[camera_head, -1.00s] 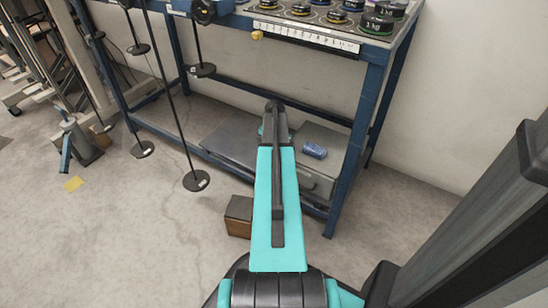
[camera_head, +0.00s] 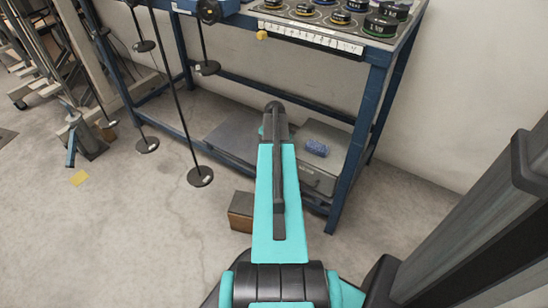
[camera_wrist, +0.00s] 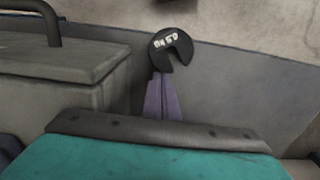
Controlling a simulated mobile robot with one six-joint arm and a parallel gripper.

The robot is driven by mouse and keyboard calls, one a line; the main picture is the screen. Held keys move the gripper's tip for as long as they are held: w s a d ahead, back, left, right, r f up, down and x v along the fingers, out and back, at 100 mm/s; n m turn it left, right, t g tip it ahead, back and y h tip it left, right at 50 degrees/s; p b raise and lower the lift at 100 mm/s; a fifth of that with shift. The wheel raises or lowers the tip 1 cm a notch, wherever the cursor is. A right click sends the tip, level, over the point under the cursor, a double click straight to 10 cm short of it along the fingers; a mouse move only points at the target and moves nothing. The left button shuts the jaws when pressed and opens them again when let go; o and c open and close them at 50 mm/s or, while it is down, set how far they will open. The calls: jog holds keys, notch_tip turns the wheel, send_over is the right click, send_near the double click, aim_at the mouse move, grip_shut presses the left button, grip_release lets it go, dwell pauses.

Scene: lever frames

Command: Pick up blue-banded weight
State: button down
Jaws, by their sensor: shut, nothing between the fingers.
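Several dark weights with coloured bands stand on the bench top at the upper edge of the head view. One at the back (camera_head: 355,4) seems to have a bluish band, but it is small and partly cut off. A green-banded weight (camera_head: 380,25) stands nearer the corner. My gripper (camera_wrist: 163,75) shows in the wrist view as two purple fingers, shut together; in the head view my arm hides it. A black slotted disc (camera_wrist: 160,42) with a white label appears just at the fingertips; I cannot tell whether they touch.
The blue bench leg (camera_head: 355,150) stands right of my arm. A grey case (camera_head: 322,175) with a blue item (camera_head: 316,147) sits on the low shelf. Black discs on rods (camera_head: 200,177) hang at left. A brown box (camera_head: 241,208) lies beside my arm.

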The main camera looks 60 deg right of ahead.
jog(key=shift+d+p, duration=0.8)
jog(key=shift+d, duration=0.95)
notch_tip(320, 180, up, 10)
jog(key=p, duration=0.3)
notch_tip(320, 180, up, 5)
jog(key=p, duration=0.5)
